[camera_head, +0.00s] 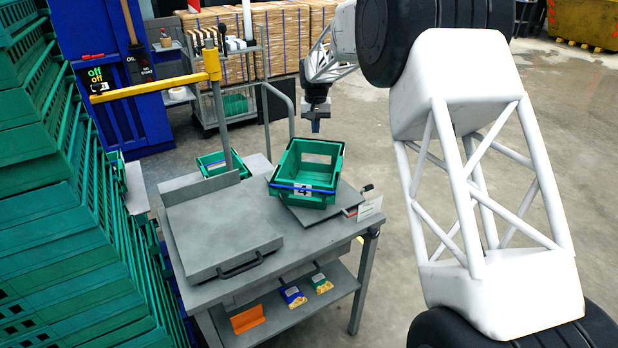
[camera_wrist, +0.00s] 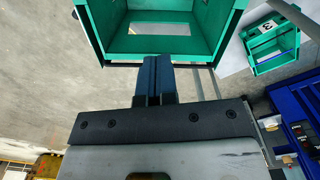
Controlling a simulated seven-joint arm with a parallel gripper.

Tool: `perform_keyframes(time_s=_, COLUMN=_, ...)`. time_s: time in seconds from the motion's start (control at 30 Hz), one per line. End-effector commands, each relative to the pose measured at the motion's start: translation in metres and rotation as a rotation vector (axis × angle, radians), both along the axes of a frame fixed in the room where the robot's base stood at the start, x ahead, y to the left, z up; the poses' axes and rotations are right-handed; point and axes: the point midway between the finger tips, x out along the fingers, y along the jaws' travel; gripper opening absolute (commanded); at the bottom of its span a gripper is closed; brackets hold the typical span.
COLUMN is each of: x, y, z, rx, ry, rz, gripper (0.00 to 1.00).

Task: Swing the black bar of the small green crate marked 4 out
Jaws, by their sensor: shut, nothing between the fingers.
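The small green crate marked 4 (camera_head: 288,166) stands upright and empty on a grey plate (camera_head: 346,198) on the metal table. Its near side carries the white label 4 (camera_head: 303,190) and a blue bar. A dark bar runs along its far rim; in the wrist view the black bar (camera_wrist: 120,66) shows at the lower edge of the crate (camera_wrist: 97,22). My gripper (camera_head: 316,126) hangs pointing down just beyond the crate's far side. Its fingers (camera_wrist: 153,60) are shut and empty, with tips at the bar's middle. I cannot tell whether they touch it.
A second green crate, marked 3 (camera_wrist: 272,45), stands to the left at the table's back edge. A grey flat box with a handle (camera_head: 222,228) fills the table's left. A yellow arm (camera_head: 150,88) on a post rises behind. Stacked green crates (camera_head: 40,220) crowd the left.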

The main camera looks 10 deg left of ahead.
Motion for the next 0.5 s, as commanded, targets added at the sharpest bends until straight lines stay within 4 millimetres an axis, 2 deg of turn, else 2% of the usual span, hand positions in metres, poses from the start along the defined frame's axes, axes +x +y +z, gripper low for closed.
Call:
perform_keyframes(time_s=0.2, x=-0.002, y=0.000, z=0.013, rx=0.000, ry=-0.001, rz=0.000, gripper=0.00)
perform_keyframes(time_s=0.5, x=-0.002, y=0.000, z=0.015, rx=0.000, ry=0.000, rz=0.000, gripper=0.00)
